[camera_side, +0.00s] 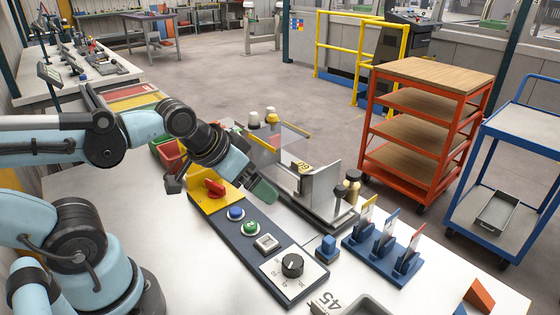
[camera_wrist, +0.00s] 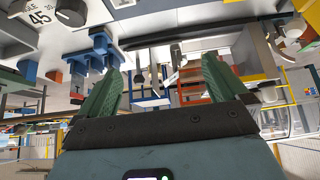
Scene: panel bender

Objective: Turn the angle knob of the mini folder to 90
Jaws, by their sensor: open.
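The angle knob (camera_side: 292,264) is a black round knob on a white dial plate (camera_side: 311,270) at the near end of the dark blue control panel (camera_side: 250,237). A light mark shows on the knob, but I cannot read which number it points to. My gripper (camera_side: 265,191) is above the far half of the panel, apart from the knob. In the wrist view its green fingers (camera_wrist: 160,85) are spread with nothing held between them.
A red switch (camera_side: 215,188) on yellow, a blue button (camera_side: 236,213), a green button (camera_side: 251,228) and a pale square switch (camera_side: 267,243) line the panel. The folder's metal plate (camera_side: 322,186), a blue block (camera_side: 326,246) and a card rack (camera_side: 385,249) stand right.

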